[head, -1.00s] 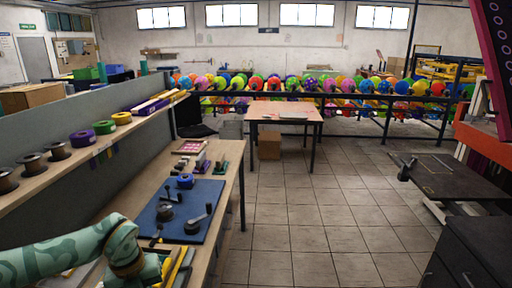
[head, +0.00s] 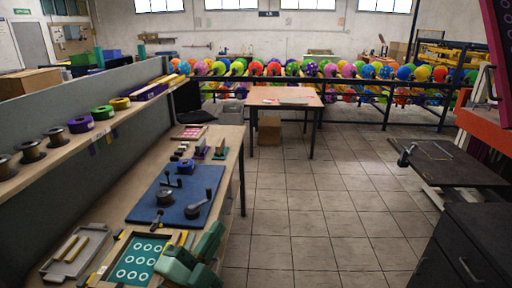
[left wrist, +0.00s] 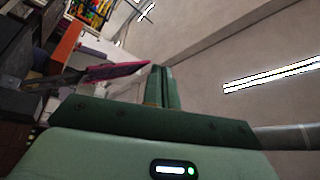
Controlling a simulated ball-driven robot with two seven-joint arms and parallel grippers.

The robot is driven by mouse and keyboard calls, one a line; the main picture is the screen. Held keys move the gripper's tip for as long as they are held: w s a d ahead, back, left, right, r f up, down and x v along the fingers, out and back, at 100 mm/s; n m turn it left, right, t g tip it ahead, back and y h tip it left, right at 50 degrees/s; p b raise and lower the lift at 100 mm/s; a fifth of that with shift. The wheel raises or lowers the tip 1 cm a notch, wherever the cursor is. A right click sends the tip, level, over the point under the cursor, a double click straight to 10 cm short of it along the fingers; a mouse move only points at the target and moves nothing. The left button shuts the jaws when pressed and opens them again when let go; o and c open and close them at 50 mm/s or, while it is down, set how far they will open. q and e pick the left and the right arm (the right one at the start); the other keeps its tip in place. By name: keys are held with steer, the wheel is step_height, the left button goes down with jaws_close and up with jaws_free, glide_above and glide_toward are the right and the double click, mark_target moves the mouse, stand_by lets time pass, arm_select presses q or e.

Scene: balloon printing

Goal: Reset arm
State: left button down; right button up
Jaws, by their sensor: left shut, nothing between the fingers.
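My left gripper (head: 212,240) is the green one at the bottom of the head view, by the near right edge of the workbench (head: 222,172). Its fingers are shut with nothing between them. In the left wrist view the closed green fingers (left wrist: 160,87) point up at wall and ceiling, touching nothing. My right gripper is not in view.
A blue mat (head: 150,208) with a crank tool lies on the bench. A tray holding a green sheet with white rings (head: 138,262) and a grey tray (head: 77,252) are near. Spools line the shelf at left. Tiled floor (head: 300,215) is free on the right.

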arm_select(q)
steer(key=s+a+f+n+g+y, duration=0.45)
steer(key=a+f+y, duration=0.2)
steer(key=a, duration=0.25)
steer(key=s+a+f+n+g+y, duration=0.35)
steer(key=a+f+n+y, duration=0.2)
steer(key=a+f, duration=0.25)
steer(key=s+a+f+g+y, duration=0.2)
steer(key=s+a+f+g, duration=0.25)
steer(key=s, duration=0.45)
steer(key=s+d+f+g+h+b, duration=0.1)
steer(key=s+d+f+g+h, duration=0.15)
steer(key=f, duration=1.35)
steer(key=s+d+f+g+h+b, duration=0.15)
steer(key=s+f, duration=0.25)
steer(key=f, duration=1.2)
steer(key=s+f+n+g+h+b, duration=0.1)
steer(key=s+f+n+g+b, duration=0.1)
steer(key=s+f, duration=1.3)
steer(key=s+n, duration=0.1)
steer(key=s, duration=0.2)
steer(key=shift+s+f+n, duration=0.25)
steer(key=shift+f+n, duration=0.05)
